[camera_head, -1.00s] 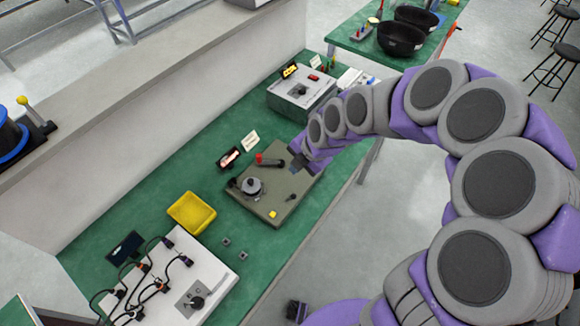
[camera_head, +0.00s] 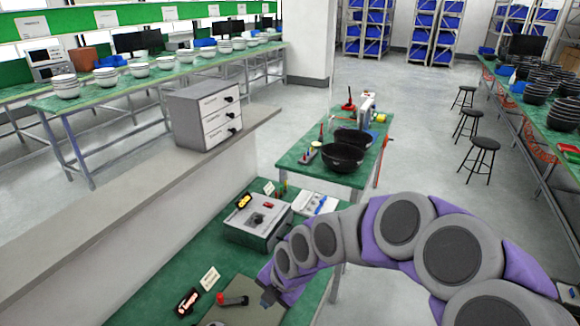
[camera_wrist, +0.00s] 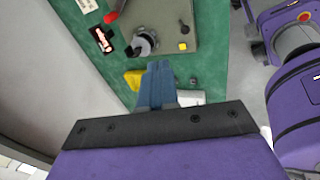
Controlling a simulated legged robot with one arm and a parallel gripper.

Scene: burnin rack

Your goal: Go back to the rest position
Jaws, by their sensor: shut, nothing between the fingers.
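My arm reaches from the lower right of the head view over the green bench. My gripper (camera_head: 268,288) is above the bench, near a grey plate fixture with a red-tipped lever (camera_head: 232,299). In the wrist view my gripper's blue fingers (camera_wrist: 160,85) are pressed together with nothing between them. Below them lies the grey fixture plate (camera_wrist: 208,45), with a round metal clamp (camera_wrist: 143,43) and a yellow button (camera_wrist: 183,46). The fingers look apart from these parts. A yellow tray (camera_wrist: 133,79) is partly hidden behind the fingers.
A grey control box (camera_head: 250,229) stands on the bench beyond my gripper. A ledge (camera_head: 130,220) runs along the left and carries a drawer unit (camera_head: 205,117). Stools (camera_head: 480,155) stand at right; the floor between is open.

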